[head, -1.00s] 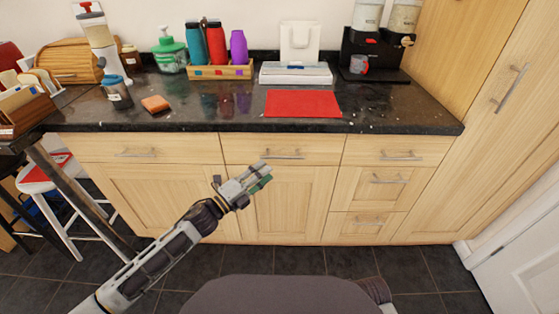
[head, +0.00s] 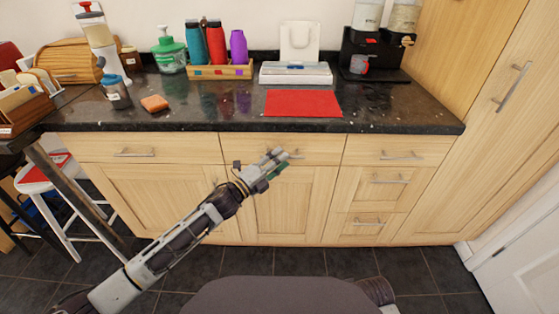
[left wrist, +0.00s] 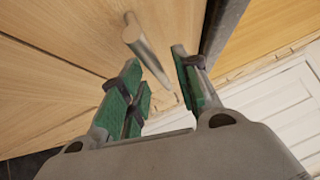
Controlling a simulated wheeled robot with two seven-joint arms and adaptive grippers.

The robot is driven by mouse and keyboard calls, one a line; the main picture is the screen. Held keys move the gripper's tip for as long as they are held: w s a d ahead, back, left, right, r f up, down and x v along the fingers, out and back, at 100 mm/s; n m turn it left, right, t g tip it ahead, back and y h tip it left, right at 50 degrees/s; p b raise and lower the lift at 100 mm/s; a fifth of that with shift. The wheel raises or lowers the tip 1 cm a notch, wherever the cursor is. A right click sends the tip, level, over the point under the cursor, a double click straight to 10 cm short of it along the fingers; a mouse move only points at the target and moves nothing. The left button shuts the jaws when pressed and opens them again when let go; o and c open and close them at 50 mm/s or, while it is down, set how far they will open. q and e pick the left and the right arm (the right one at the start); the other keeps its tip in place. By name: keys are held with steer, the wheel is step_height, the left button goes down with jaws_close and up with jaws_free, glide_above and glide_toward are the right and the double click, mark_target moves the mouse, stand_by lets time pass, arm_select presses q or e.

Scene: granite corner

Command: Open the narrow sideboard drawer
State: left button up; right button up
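The wooden sideboard has a row of top drawers, all shut: a left drawer (head: 100,148), a middle drawer (head: 240,148) and a right drawer (head: 360,148), each with a metal bar handle. My left gripper (head: 276,162) is in front of the middle drawer and partly covers its handle (head: 298,156). In the left wrist view, my left gripper (left wrist: 160,95) is open with green-padded fingers. A bar handle (left wrist: 146,52) reaches into the gap between the fingers; I cannot tell whether they touch it. My right gripper is out of view.
Two smaller drawers (head: 352,190) sit below the right drawer, and a cupboard door (head: 290,215) is below the middle one. The dark countertop (head: 215,115) above holds a red mat (head: 303,103) and a coffee machine (head: 378,55). A white stool (head: 45,172) stands at left.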

arm_select(q)
steer(key=shift+w+d, duration=0.15)
jaws_close()
stand_by(0.4)
